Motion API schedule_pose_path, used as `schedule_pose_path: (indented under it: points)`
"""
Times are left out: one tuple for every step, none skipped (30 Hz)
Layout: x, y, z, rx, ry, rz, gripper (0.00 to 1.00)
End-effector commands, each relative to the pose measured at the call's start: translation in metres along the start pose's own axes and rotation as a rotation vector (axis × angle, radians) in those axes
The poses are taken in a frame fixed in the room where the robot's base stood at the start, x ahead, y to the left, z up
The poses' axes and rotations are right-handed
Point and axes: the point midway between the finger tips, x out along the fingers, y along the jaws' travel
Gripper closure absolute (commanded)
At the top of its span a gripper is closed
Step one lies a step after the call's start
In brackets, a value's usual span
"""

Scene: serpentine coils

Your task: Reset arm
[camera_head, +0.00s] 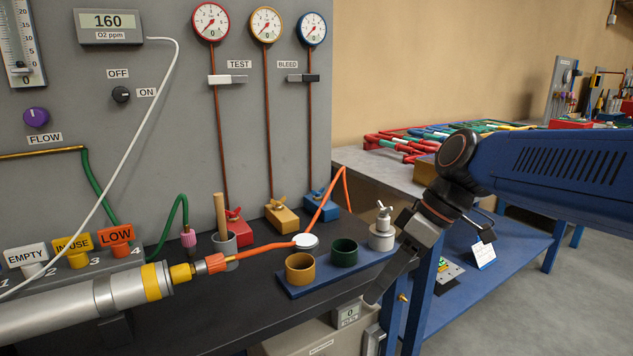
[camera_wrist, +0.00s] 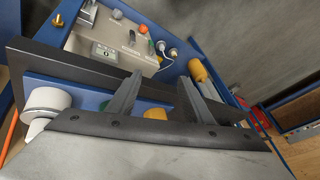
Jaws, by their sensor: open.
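My blue arm (camera_head: 560,175) reaches in from the right in the head view, bent down at the wrist. My gripper (camera_head: 376,294) hangs pointing down and left, in front of the bench edge, right of the blue tray (camera_head: 329,273). In the wrist view the two fingers of my gripper (camera_wrist: 160,98) stand apart with nothing held between them.
The tray holds a yellow cup (camera_head: 300,268), a green cup (camera_head: 344,252) and a silver-topped bottle (camera_head: 382,236). Orange tubing (camera_head: 265,249) runs from a cylinder (camera_head: 90,310). A beige box (camera_wrist: 115,38) with a display stands below. The blue shelf (camera_head: 470,265) is at right.

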Motion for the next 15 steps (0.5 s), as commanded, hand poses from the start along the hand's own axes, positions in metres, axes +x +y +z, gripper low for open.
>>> schedule_pose_path:
  points:
    - [0.001,0.001,0.020,0.067,-0.008,0.050,0.54]
    - [0.001,0.002,0.031,0.110,-0.013,0.081,0.54]
    - [0.002,0.004,0.046,0.169,-0.017,0.124,0.54]
    - [0.003,0.006,0.057,0.214,-0.020,0.155,0.54]
    - [0.003,0.007,0.068,0.256,-0.020,0.187,0.54]
    - [0.004,0.009,0.082,0.313,-0.018,0.230,0.54]
    - [0.005,0.011,0.094,0.356,-0.017,0.261,0.54]
    - [0.006,0.013,0.104,0.397,-0.013,0.294,0.54]
    - [0.007,0.014,0.119,0.452,-0.006,0.336,0.54]
    - [0.008,0.015,0.129,0.491,-0.001,0.367,0.54]
    - [0.009,0.017,0.139,0.532,0.009,0.399,0.54]
    - [0.010,0.018,0.153,0.583,0.020,0.439,0.54]
    - [0.011,0.019,0.162,0.618,0.030,0.468,0.54]
    - [0.011,0.020,0.171,0.651,0.040,0.496,0.54]
    - [0.012,0.022,0.182,0.693,0.055,0.530,0.54]
